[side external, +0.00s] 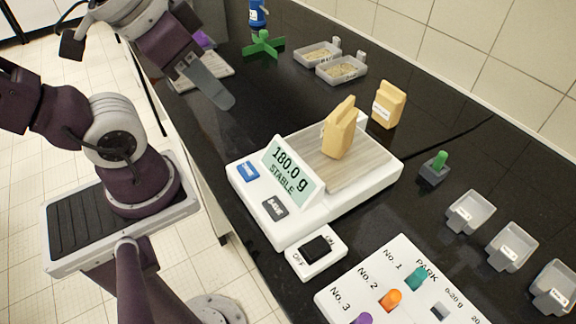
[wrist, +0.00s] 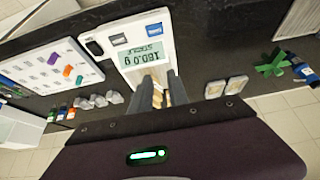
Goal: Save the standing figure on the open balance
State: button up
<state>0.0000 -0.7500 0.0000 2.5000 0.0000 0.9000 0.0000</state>
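The white balance (side external: 290,226) stands on the black counter with a wooden pan. Its display (side external: 290,170) reads 180.0 g and STABLE; it also shows in the wrist view (wrist: 143,56). A dark SAVE key (side external: 274,208) and a blue key (side external: 247,171) sit on the front panel. A tan packet (side external: 340,130) stands on the pan. My gripper (side external: 222,98) is above the counter, left of and apart from the balance. In the wrist view my gripper (wrist: 160,76) shows two separate fingers with a gap between them and nothing held.
A rocker switch box (side external: 316,250) is beside the balance's near end. A second tan packet (side external: 388,105) stands behind it. A white board (side external: 385,290) with coloured pegs is at the front. Grey bins (side external: 470,211) line the right; two shallow trays (side external: 341,69) are at the back.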

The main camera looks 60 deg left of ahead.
grip_shut()
dwell(1.2)
jog(key=m+g+y, duration=0.7)
jog(key=y, duration=0.2)
send_over(279, 210)
notch_tip(279, 210, down, 6)
jog(key=shift+d+f, duration=0.1)
jog(key=shift+f, duration=0.1)
jog(key=shift+f, duration=0.1)
jog(key=shift+g, duration=0.3)
jog(key=shift+f, duration=4.3)
